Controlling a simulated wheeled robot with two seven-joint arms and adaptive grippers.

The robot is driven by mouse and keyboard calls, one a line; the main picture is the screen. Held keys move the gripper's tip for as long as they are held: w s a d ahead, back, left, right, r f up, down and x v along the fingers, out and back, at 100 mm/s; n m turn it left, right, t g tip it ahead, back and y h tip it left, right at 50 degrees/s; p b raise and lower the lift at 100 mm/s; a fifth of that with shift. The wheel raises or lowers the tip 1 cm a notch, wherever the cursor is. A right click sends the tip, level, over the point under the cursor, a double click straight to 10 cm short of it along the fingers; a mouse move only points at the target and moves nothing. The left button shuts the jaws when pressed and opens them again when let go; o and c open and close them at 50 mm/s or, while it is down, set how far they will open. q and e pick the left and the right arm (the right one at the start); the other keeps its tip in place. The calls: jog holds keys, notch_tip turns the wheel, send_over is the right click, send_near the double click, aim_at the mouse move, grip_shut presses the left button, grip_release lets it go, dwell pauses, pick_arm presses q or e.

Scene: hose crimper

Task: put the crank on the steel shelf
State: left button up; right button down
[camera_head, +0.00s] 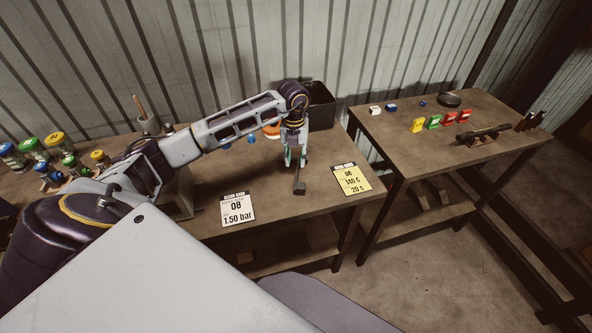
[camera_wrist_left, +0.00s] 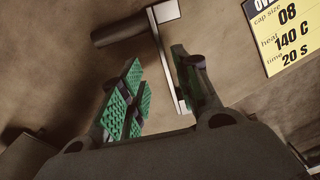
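The crank (camera_head: 299,187) lies on the wooden bench top near its front edge. In the left wrist view it is a pale metal bar (camera_wrist_left: 163,62) with a dark round grip (camera_wrist_left: 120,28) at its far end. My left gripper (camera_head: 293,160) points down over the crank's near end. In the left wrist view its green-padded fingers (camera_wrist_left: 160,90) stand apart, with the bar between them, closer to the right finger. I cannot tell whether that finger touches it. My right gripper is not in view. I cannot make out a steel shelf.
A white card (camera_head: 237,209) and a yellow card (camera_head: 351,179) flank the crank. A black bin (camera_head: 320,105) stands behind my arm. Several lidded jars (camera_head: 35,149) are at the left. A second table (camera_head: 405,148) with small coloured items is across a gap at right.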

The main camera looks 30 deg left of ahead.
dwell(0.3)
pick_arm(q)
jog(key=shift+d+f+p, duration=0.2)
jog(key=shift+f+p, duration=0.15)
jog(key=shift+f, duration=0.65)
jog(key=shift+d+f+p, duration=0.2)
jog(key=shift+f+p, duration=0.15)
jog(key=shift+f, duration=1.25)
grip_shut()
